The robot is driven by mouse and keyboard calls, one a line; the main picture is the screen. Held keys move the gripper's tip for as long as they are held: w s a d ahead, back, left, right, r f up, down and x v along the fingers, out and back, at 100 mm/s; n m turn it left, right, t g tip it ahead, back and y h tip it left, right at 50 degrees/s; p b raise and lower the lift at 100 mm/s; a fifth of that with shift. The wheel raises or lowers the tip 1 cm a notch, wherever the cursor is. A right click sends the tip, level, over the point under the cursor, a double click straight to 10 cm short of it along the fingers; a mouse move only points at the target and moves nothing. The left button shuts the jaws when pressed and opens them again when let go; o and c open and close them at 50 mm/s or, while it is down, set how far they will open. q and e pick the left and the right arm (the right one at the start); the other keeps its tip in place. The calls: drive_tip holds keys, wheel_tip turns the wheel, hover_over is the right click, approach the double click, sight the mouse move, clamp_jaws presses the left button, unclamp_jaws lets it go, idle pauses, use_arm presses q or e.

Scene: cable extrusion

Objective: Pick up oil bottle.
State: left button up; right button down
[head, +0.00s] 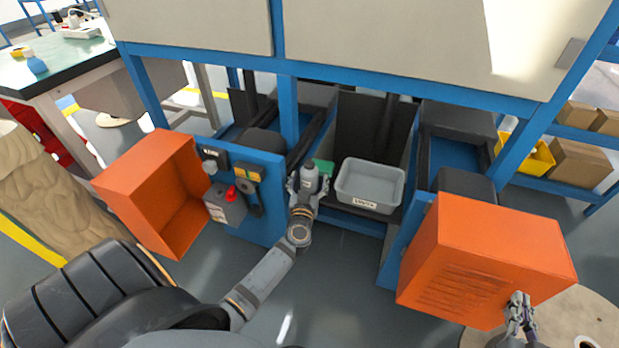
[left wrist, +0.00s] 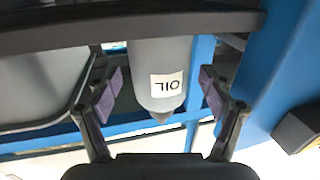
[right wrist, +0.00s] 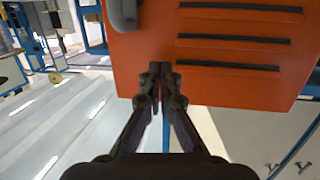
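The grey oil bottle (head: 310,178) stands in front of a green object beside a grey bin, inside the blue-framed machine. In the left wrist view the bottle (left wrist: 163,72) shows a white label reading OIL, upside down in that picture. My left gripper (head: 307,186) is open, with a finger (left wrist: 106,95) on one side of the bottle and a finger (left wrist: 217,95) on the other. Gaps show between the pads and the bottle. My right gripper (right wrist: 160,72) has its fingertips together and looks empty, in front of an orange door (right wrist: 215,60).
The grey bin (head: 369,184) with a label sits right of the bottle. An open orange door (head: 150,195) stands to the left, another orange door (head: 490,255) to the right. A blue panel (head: 262,215) with a grey-and-red box (head: 226,205) is left of my left gripper.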

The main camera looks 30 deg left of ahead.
sight(309, 162)
use_arm(q)
drive_tip(key=c, duration=1.3)
drive_tip(key=shift+o, duration=0.2)
